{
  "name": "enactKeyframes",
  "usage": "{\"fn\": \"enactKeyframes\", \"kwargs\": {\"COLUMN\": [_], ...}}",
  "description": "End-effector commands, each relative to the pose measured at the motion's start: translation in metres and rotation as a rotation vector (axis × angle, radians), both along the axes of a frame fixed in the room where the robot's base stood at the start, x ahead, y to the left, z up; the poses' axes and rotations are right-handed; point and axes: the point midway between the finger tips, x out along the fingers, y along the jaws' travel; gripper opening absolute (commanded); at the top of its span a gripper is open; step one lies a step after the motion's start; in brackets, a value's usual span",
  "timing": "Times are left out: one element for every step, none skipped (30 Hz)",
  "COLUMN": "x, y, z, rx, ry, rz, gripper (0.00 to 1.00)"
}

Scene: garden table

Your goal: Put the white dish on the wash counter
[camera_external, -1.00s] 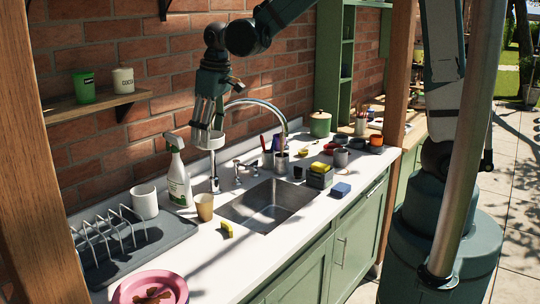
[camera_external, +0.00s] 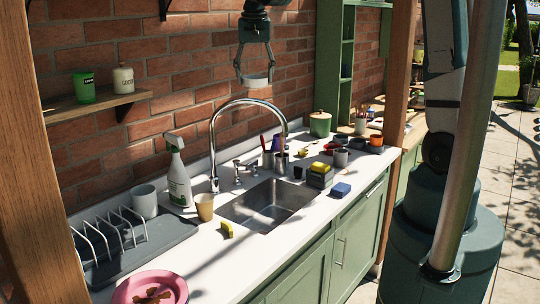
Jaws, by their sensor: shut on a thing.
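My gripper (camera_external: 255,72) is up in front of the brick wall, above and behind the sink faucet. It is shut on the white dish (camera_external: 257,82), a small, shallow round piece held between the fingertips, clear of everything below. The wash counter (camera_external: 189,246) is the white top running from the dish rack to the right end. Its sink (camera_external: 266,206) lies in the middle.
A tall curved faucet (camera_external: 213,150) rises below the dish. A spray bottle (camera_external: 178,176), white mug (camera_external: 144,201), tan cup (camera_external: 204,207), dish rack (camera_external: 130,244) and pink plate (camera_external: 150,287) stand at left.

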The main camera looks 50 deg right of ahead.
Motion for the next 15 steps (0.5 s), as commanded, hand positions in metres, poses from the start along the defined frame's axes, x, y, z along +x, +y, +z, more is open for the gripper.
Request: {"fn": "enactKeyframes", "kwargs": {"x": [-0.002,-0.003,-0.004,-0.006,-0.007,-0.01,-0.012,-0.014,-0.017,-0.019,-0.022,-0.025,-0.028,-0.031,-0.035], "y": [-0.017,-0.025,-0.037,-0.046,-0.055,-0.066,-0.075,-0.083,-0.095,-0.103,-0.111,-0.123,-0.13,-0.138,-0.149], "z": [0.0,0.002,0.003,0.005,0.006,0.008,0.009,0.011,0.013,0.014,0.016,0.018,0.019,0.02,0.021], "rx": [0.0,0.0,0.001,0.001,0.0,0.0,0.0,0.0,0.0,0.0,0.0,0.0,0.001,0.0,0.001], "ry": [0.0,0.0,-0.001,-0.001,0.0,0.0,0.0,0.0,0.0,0.0,-0.001,-0.001,-0.001,-0.001,0.0], "rz": [-0.066,-0.107,-0.161,-0.203,-0.244,-0.297,-0.339,-0.378,-0.433,-0.472,-0.512,-0.565,-0.604,-0.641,-0.692], "gripper": [0.45,0.45,0.45,0.45,0.45,0.45,0.45,0.45,0.45,0.45,0.45,0.45,0.45,0.45,0.45]}}
